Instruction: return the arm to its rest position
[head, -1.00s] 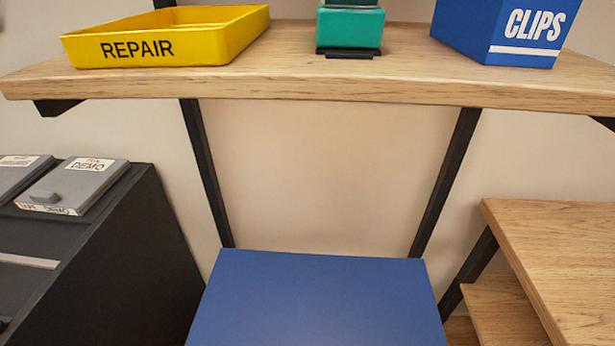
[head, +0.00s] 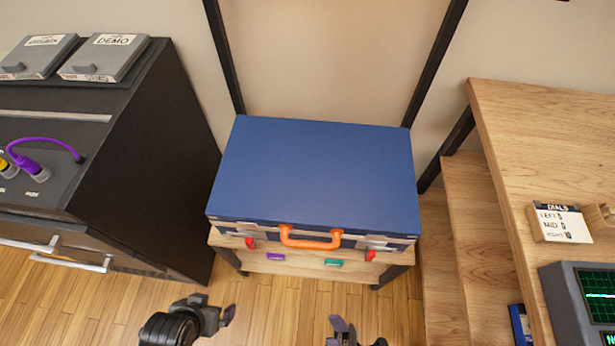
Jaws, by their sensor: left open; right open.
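My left gripper (head: 229,315) is low in the head view, left of centre, over the wooden floor. It is open and empty. My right gripper (head: 340,328) is at the bottom edge, right of the left one. It is open, and only its tip part shows. Both grippers are in front of and apart from a blue case (head: 315,170) with an orange handle (head: 310,240). The rest of both arms is mostly out of view.
The closed case lies on a low wooden stand (head: 300,266). A black cabinet (head: 150,150) with purple and yellow plugs stands at left. At right are wooden steps (head: 470,240) and a desk (head: 540,130) with a dials card (head: 560,222) and a green-trace screen (head: 590,300).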

